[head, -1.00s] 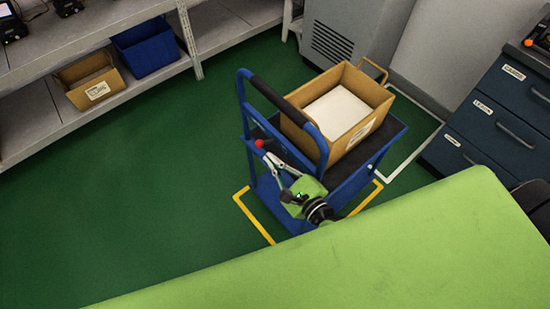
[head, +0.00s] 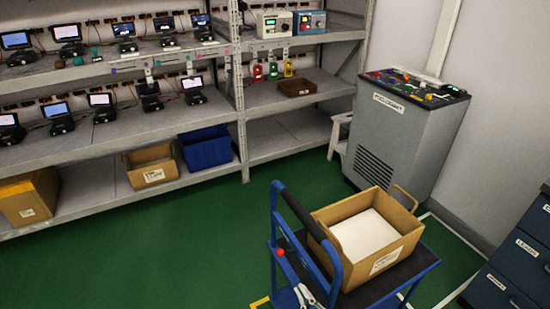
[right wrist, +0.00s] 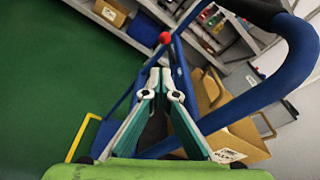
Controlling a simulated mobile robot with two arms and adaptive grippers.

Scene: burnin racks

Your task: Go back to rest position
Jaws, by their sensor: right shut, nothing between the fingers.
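My right gripper (head: 303,295) shows at the bottom edge of the head view, beside the blue cart's push handle (head: 336,270). Only its fingers show there; the rest is cut off by the frame. In the right wrist view the gripper (right wrist: 160,78) has its fingertips close together, with nothing held between them. A red knob (right wrist: 165,38) on the cart frame lies just beyond the fingertips. It also shows in the head view (head: 280,253). My left gripper is in neither view.
The cart carries an open cardboard box (head: 385,263) with a white block (head: 365,235) inside. Behind stand shelves (head: 190,122) with several devices and a grey console (head: 408,130). Dark drawers (head: 505,280) stand at right. Green floor (head: 150,255) is clear at left.

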